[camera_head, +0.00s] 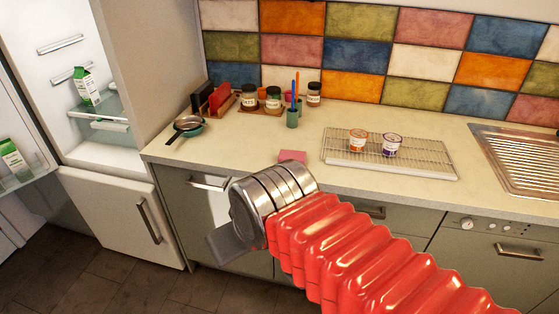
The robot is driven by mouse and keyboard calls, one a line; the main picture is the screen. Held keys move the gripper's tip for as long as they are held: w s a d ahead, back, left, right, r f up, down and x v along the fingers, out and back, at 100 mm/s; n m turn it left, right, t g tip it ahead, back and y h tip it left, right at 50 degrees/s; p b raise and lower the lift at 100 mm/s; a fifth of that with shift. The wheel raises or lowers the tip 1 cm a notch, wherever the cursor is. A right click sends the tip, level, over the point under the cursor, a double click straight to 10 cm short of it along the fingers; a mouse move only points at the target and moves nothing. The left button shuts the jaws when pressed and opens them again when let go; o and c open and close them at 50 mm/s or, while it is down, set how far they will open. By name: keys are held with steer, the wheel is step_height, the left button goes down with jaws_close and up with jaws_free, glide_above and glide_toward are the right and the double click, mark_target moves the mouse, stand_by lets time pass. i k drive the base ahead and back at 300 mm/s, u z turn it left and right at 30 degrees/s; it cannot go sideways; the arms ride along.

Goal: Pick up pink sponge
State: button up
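The pink sponge (292,156) lies on the light countertop near its front edge, left of the wire rack. It looks like a small flat block, and its lower part is hidden behind the metal end of my arm. My gripper (222,246) is in front of the counter, below and to the left of the sponge. Only a grey flat part of it shows, and its fingertips cannot be made out. It appears apart from the sponge.
A wire rack (390,155) with two small cups stands right of the sponge, and a sink (520,160) is farther right. Jars, a green cup (292,118) with utensils and a pan (188,126) stand behind and left. The fridge (85,70) is open at left.

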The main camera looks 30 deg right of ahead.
mark_target(300, 156)
steer(key=z, duration=0.05)
steer(key=i, duration=1)
steer(key=u, duration=0.05)
